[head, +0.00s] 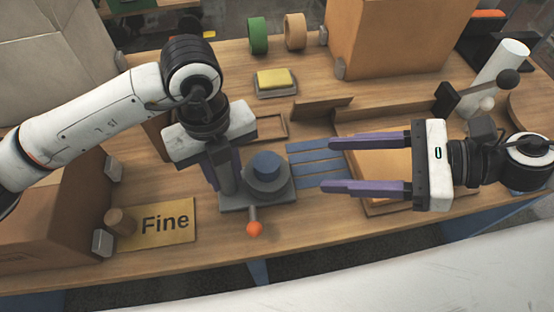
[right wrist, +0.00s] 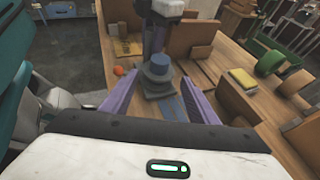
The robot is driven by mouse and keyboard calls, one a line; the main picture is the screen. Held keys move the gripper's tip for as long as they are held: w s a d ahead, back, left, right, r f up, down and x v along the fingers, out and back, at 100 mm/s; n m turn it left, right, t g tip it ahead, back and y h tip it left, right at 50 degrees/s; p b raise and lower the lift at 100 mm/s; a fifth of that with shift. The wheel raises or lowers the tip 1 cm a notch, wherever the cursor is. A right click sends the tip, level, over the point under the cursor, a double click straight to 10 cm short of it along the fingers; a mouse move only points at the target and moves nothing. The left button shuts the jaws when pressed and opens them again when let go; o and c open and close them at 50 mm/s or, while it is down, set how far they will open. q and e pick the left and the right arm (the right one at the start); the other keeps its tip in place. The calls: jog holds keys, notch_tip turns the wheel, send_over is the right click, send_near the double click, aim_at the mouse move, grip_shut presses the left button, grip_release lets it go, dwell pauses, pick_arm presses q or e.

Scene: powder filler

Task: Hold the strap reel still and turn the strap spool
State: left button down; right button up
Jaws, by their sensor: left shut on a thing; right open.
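The strap reel (head: 270,196) is a grey base on the table's near side, with an orange-knobbed rod (head: 254,228) toward the front. The blue, round strap spool (head: 266,166) sits on top of it. Both also show in the right wrist view, the spool (right wrist: 158,70) between and beyond the fingertips. My left gripper (head: 224,185) is shut at the reel's left side, on what looks like its grey upright; its fingertips are partly hidden. My right gripper (head: 338,165) is open and empty, its purple fingers pointing left at the spool, apart from it, above blue strips (head: 318,163).
A "Fine" sign (head: 170,225) and a brown cylinder (head: 120,222) lie left of the reel. Behind it are a yellow block (head: 274,78), green tape roll (head: 258,34) and tan tape roll (head: 294,31). Cardboard boxes (head: 385,40) stand at the back and left.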

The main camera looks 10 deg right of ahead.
aim_at(278, 165)
jog(key=shift+a, duration=0.1)
jog(key=shift+x, duration=5.95)
jog(key=shift+w, duration=0.1)
jog(key=c, duration=1)
jog(key=shift+c, duration=0.2)
